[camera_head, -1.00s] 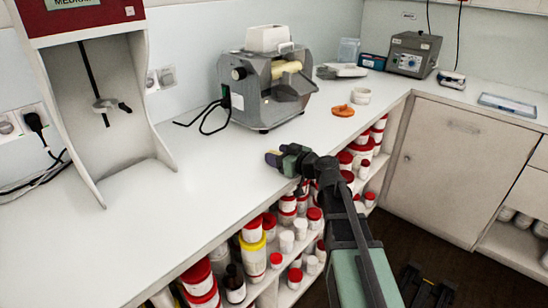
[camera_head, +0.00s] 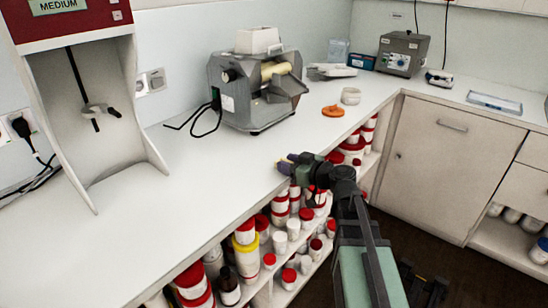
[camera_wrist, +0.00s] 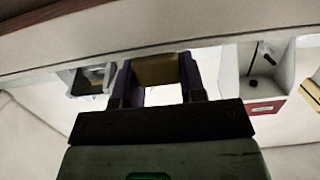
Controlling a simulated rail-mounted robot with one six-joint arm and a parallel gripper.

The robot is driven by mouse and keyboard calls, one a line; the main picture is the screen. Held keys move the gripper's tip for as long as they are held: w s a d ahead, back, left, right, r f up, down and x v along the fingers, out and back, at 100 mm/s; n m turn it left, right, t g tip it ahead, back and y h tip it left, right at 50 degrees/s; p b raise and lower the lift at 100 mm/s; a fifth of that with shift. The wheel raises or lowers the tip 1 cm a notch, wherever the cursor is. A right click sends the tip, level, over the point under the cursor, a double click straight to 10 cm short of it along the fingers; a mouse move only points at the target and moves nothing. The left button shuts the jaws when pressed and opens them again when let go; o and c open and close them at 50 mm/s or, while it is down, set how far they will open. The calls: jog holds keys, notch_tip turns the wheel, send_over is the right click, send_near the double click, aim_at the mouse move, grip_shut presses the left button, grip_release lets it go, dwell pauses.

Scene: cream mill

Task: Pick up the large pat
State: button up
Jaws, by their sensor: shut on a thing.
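My gripper (camera_head: 288,163) is over the front edge of the white counter, in front of the grey roller mill. In the wrist view, its two purple fingers (camera_wrist: 158,78) are shut on a yellow-brown block, seemingly the large pat (camera_wrist: 157,70), which spans the space between the fingertips. In the head view the block is too small and too covered by the fingers to make out clearly. I cannot tell exactly how high it is above the counter.
The roller mill (camera_head: 255,92) stands at the back of the counter (camera_head: 190,165). A white jar (camera_head: 351,96) and an orange lid (camera_head: 333,111) are to its right. A red-topped mixer (camera_head: 75,20) stands left. Several jars (camera_head: 292,224) fill the shelves below.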

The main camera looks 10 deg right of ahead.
jog(key=f+v, duration=0.1)
jog(key=v, duration=0.9)
jog(key=shift+s+d+f, duration=0.25)
jog(key=shift+s, duration=0.1)
dwell(0.3)
